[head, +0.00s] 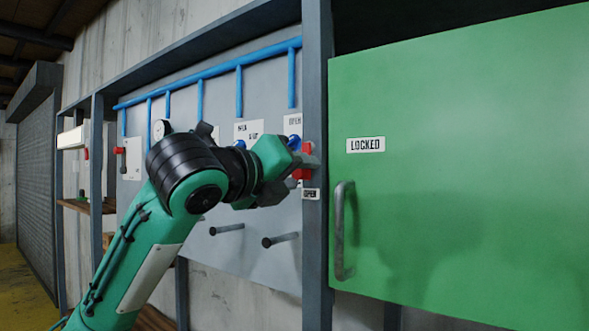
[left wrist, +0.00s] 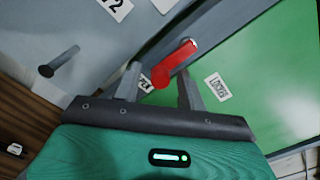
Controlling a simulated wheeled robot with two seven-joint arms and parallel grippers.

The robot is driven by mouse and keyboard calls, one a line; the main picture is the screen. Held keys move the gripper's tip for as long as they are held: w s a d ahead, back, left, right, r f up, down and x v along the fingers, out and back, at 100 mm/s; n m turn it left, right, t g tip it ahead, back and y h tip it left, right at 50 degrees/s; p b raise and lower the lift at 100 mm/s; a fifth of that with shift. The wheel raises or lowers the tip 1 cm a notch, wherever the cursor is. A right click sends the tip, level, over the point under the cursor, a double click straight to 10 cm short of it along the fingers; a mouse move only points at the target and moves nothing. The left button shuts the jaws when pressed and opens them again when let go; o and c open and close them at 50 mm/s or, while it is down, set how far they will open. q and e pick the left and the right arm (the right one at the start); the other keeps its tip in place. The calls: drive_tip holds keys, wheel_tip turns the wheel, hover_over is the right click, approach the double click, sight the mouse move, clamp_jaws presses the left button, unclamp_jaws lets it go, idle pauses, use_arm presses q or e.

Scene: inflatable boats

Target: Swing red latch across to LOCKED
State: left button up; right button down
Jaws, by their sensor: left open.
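The red latch (head: 307,148) is mounted on the grey post beside the green door (head: 460,220); my left gripper partly hides it in the head view. In the left wrist view the red latch (left wrist: 177,60) is a short bar with a rounded near end, lying between the fingers of my left gripper (left wrist: 159,72). The gripper (head: 304,165) is open around the latch; contact cannot be told. A LOCKED label (head: 365,145) is on the door, and an OPEN label (head: 311,194) is on the post below the latch. My right gripper is not in view.
The door has a grey vertical handle (head: 341,230) near its left edge. Two dark pegs (head: 280,239) stick out of the grey panel below my gripper. Blue pipes (head: 205,74) run along the panel top. The door face right of the handle is clear.

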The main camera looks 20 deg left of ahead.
use_arm(q)
drive_tip(key=shift+c, duration=1.1)
drive_tip(key=shift+s, duration=0.15)
clamp_jaws()
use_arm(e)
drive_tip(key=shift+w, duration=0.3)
